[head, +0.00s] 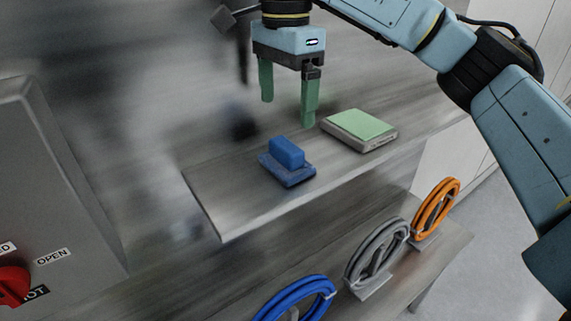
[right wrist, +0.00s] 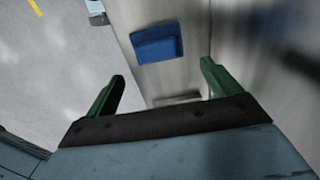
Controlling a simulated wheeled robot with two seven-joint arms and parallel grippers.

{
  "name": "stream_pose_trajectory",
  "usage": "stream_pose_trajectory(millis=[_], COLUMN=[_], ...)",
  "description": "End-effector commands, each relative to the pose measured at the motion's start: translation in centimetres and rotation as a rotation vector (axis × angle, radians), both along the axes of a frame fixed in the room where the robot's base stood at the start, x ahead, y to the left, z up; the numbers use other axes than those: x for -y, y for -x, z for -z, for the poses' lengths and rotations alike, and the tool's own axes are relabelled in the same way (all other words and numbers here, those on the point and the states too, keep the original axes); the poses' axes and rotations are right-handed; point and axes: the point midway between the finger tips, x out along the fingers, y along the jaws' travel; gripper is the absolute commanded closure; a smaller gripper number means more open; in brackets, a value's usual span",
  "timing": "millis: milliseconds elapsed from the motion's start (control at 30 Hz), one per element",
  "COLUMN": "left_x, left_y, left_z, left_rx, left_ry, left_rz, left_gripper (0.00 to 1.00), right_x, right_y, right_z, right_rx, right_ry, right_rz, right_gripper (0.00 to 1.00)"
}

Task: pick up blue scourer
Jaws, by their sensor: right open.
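The blue scourer (head: 286,168) lies on a grey metal shelf (head: 228,207), near its front edge. It looks like a small bright blue block on a wider, darker blue pad. It also shows in the right wrist view (right wrist: 157,43), beyond the fingertips. My right gripper (head: 287,111) is open, with its two green fingers pointing down above the shelf, behind and above the scourer in the head view. In the right wrist view the jaws (right wrist: 162,72) are empty and apart from the scourer. My left gripper is not in view.
A green-topped block (head: 360,129) lies on the shelf right of the scourer. Blue (head: 295,300), grey (head: 377,251) and orange (head: 436,211) coiled hoses stand on a lower shelf. A grey metal housing (head: 55,170) with a red knob (head: 12,286) is at left.

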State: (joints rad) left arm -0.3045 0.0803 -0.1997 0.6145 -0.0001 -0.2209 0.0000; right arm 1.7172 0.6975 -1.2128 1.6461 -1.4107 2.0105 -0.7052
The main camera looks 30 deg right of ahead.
Motion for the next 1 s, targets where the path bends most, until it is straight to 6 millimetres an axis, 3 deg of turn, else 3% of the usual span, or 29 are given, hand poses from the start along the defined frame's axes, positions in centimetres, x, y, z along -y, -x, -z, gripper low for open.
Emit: stream_pose_trajectory(millis=[100,367,633,967,1000], left_x=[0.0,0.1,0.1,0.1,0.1], left_y=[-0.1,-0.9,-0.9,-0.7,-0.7], left_z=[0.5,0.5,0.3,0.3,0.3], left_rx=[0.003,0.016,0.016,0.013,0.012], left_ry=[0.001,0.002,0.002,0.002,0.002], left_rz=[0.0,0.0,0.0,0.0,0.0], left_gripper=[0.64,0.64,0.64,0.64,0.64], right_x=[0.0,0.0,-0.1,-0.2,-0.2], right_y=[0.0,0.2,0.7,0.7,0.7], right_z=[2.2,4.1,8.0,8.7,8.7], right_rx=[-0.002,-0.001,-0.001,0.001,0.001], right_ry=[-0.001,0.0,0.0,-0.001,-0.001], right_rz=[0.0,0.001,0.001,0.0,0.0], right_gripper=[0.11,0.11,0.11,0.11,0.16])
